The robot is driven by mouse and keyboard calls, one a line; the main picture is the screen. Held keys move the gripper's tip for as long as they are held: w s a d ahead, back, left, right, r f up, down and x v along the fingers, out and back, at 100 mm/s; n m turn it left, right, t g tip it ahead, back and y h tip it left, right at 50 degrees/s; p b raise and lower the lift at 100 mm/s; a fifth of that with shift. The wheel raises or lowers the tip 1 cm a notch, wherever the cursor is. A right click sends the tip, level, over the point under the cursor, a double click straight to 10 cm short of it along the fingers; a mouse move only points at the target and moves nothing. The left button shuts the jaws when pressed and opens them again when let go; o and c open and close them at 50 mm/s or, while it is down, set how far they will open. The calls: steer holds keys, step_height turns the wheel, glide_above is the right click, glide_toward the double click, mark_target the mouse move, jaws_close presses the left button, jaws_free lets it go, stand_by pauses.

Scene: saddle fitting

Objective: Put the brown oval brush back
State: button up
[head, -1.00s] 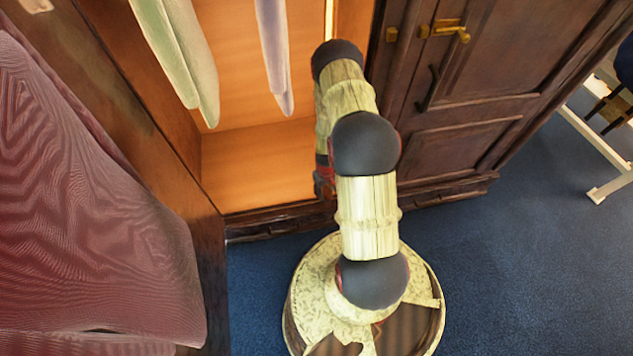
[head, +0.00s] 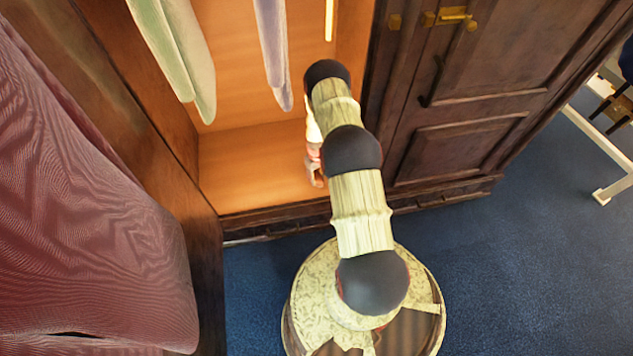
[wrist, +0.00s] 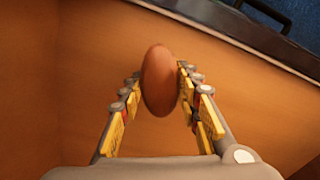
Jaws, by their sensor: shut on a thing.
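The brown oval brush (wrist: 159,80) is upright in the wrist view, between the two fingers of my gripper (wrist: 157,88). The gripper is shut on it, with a yellow-padded finger on each side. In the head view my gripper (head: 315,170) points down inside the open wardrobe, low over its orange-brown floor (head: 250,165), near the right side of the opening. My arm partly covers it there, and the brush cannot be made out in that view. In the wrist view the bare wardrobe floor (wrist: 60,60) lies beyond the brush; the gap between them cannot be judged.
A green garment (head: 180,50) and a lilac garment (head: 273,50) hang inside the wardrobe, left of my arm. A dark wooden door (head: 470,90) with a brass handle is at right. A dark red cloth (head: 90,210) fills the left. The wardrobe floor left of my gripper is clear.

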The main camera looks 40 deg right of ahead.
mark_target(316, 180)
steer(key=shift+f+b, duration=0.75)
steer(key=shift+f, duration=0.9)
steer(key=shift+f, duration=0.15)
steer(key=o, duration=1)
step_height(316, 180, up, 12)
steer(key=p, duration=0.4)
steer(key=shift+r, duration=0.2)
